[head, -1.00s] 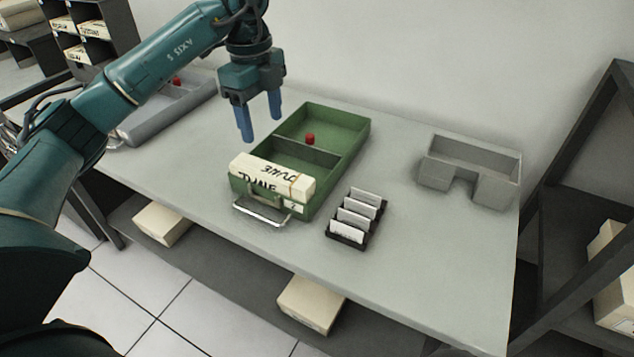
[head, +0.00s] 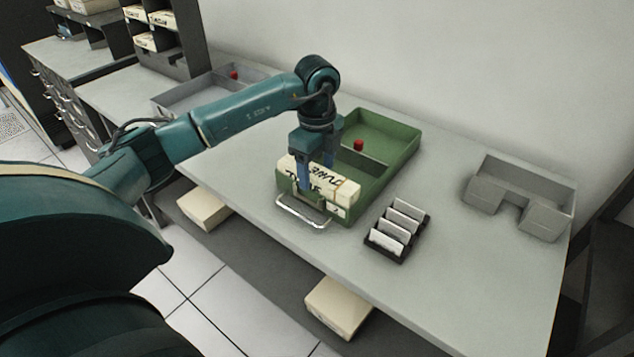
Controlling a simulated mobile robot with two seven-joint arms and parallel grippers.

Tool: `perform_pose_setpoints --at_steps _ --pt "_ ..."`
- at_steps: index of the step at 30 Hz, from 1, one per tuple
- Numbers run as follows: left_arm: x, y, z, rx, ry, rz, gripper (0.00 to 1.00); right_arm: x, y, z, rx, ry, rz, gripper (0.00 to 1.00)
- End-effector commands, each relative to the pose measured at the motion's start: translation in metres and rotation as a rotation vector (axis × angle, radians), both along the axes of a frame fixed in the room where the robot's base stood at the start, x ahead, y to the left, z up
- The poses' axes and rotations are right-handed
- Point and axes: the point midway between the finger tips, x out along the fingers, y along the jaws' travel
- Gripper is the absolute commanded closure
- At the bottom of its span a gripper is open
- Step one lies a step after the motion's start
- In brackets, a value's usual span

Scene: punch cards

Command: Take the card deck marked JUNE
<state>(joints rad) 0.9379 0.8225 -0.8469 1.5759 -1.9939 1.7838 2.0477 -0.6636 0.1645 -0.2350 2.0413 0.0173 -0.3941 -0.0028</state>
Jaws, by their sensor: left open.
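The cream card deck marked JUNE (head: 333,186) lies in the near end of the green tray (head: 402,160), behind the tray's metal handle. My left gripper (head: 316,180) points down at the deck. Its blue fingers are apart, one in front of the deck's left part and one behind it. Whether the fingers touch the deck is unclear. The near finger hides part of the lettering. My right gripper is not in view.
A black rack with several white cards (head: 398,230) stands right of the tray. A grey holder (head: 520,200) is at the table's right. A grey tray (head: 190,97) is behind my left arm. The table front is clear.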

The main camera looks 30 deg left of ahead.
Motion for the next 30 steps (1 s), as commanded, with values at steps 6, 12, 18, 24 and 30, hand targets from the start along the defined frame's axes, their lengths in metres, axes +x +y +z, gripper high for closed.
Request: perform_pose_setpoints --at_steps 6,12,18,24,30 --pt "0.0 -0.0001 -0.0076 0.001 -0.001 -0.002 0.36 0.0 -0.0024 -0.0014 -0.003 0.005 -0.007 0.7" --pt "0.0 -0.0002 -0.0073 0.0 -0.001 -0.002 0.45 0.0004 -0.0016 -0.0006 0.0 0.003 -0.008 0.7" --pt "-0.0001 -0.0003 -0.0071 0.0 0.0 -0.002 0.61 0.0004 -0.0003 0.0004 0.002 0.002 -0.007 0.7" --pt "-0.0001 -0.0003 -0.0071 0.0 0.0 -0.002 0.77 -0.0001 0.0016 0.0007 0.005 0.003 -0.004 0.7" --pt "-0.0001 -0.0003 -0.007 0.0 0.0 -0.002 0.94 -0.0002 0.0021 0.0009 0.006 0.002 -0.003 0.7"
